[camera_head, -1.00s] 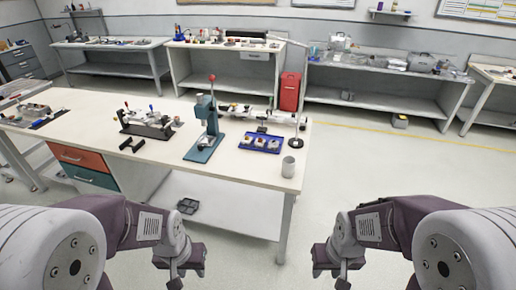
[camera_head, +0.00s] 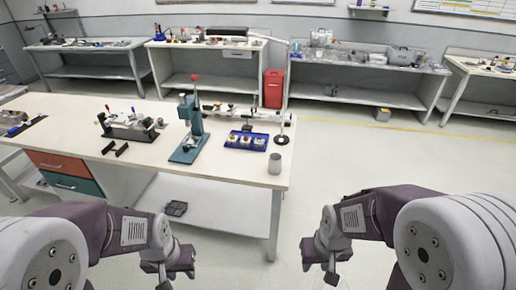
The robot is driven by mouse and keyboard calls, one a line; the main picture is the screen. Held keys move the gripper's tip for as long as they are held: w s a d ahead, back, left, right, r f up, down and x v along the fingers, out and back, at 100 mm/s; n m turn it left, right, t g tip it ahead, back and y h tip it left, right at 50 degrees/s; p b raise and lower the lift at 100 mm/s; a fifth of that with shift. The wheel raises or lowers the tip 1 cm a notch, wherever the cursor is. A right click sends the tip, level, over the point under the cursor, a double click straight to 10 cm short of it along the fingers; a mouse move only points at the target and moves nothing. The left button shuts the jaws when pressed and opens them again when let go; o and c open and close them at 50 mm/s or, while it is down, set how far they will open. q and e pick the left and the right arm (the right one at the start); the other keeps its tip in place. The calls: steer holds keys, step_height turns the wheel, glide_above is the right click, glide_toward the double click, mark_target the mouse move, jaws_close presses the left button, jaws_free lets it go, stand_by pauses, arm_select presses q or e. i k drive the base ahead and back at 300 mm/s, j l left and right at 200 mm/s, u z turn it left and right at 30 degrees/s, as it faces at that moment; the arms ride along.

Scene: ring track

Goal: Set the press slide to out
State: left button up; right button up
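The press (camera_head: 190,127) is a teal upright tool with a red-knobbed lever, standing on the near white workbench (camera_head: 60,125). Its slide is too small to make out, so I cannot tell its position. My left gripper (camera_head: 168,266) hangs at the lower left, in front of the bench and apart from it. My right gripper (camera_head: 320,268) hangs at the lower middle right over open floor. Neither gripper touches anything; the finger gaps are too unclear to tell open from shut.
A red cabinet (camera_head: 274,88) stands behind. The floor right of the bench is clear.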

mark_target(192, 141)
steer(key=i+j+z, duration=0.3)
steer(key=i+j, duration=0.2)
steer(key=i+j+z, duration=0.15)
steer(key=j, duration=0.2)
steer(key=i+j+z, duration=0.35)
steer(key=j, duration=0.4)
steer(key=i+j+z, duration=0.15)
steer(key=j, duration=0.25)
steer(key=i, duration=0.1)
